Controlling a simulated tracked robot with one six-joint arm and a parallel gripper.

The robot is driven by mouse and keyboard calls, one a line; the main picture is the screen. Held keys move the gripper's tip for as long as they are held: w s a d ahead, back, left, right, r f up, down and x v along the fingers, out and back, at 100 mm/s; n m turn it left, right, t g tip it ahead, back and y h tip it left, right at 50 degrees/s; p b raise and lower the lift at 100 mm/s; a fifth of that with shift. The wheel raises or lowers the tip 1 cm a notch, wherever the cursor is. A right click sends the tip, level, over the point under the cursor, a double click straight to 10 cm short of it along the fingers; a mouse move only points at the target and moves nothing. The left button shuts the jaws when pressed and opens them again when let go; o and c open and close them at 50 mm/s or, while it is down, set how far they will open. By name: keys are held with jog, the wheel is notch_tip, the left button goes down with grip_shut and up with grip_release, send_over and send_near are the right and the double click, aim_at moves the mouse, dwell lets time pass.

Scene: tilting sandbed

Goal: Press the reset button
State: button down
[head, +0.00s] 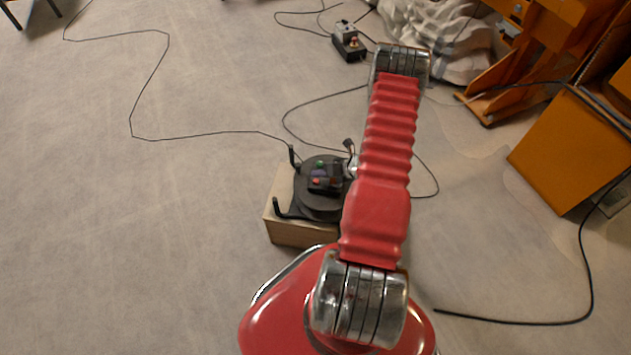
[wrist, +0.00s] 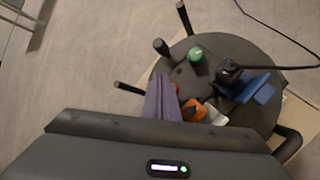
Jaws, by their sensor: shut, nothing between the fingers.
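A round black control unit (wrist: 235,60) sits on a pale wooden block (head: 290,233) on the floor. It carries a green button (wrist: 196,54), a red one (wrist: 176,88) and an orange knob-like piece (wrist: 194,110). I cannot read which is the reset button. My gripper (wrist: 161,78) shows as shut purple fingers over the unit, just left of the red button and partly covering it. Contact cannot be told. In the head view the green button (head: 320,163) also shows, and my arm hides the unit's right side.
A blue connector (wrist: 257,90) with a black plug and cable is on the unit. Black posts (head: 292,156) stand around its rim. Cables (head: 150,138) cross the floor. A small box (head: 348,42), a white sack (head: 450,40) and orange equipment (head: 565,145) stand beyond. The left floor is mostly clear.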

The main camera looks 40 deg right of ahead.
aim_at(314, 180)
jog(key=shift+f, duration=0.7)
jog(key=shift+s+f, duration=0.15)
jog(key=shift+f, duration=0.95)
dwell(2.7)
jog(key=shift+r, duration=1.1)
jog(key=shift+r, duration=2.5)
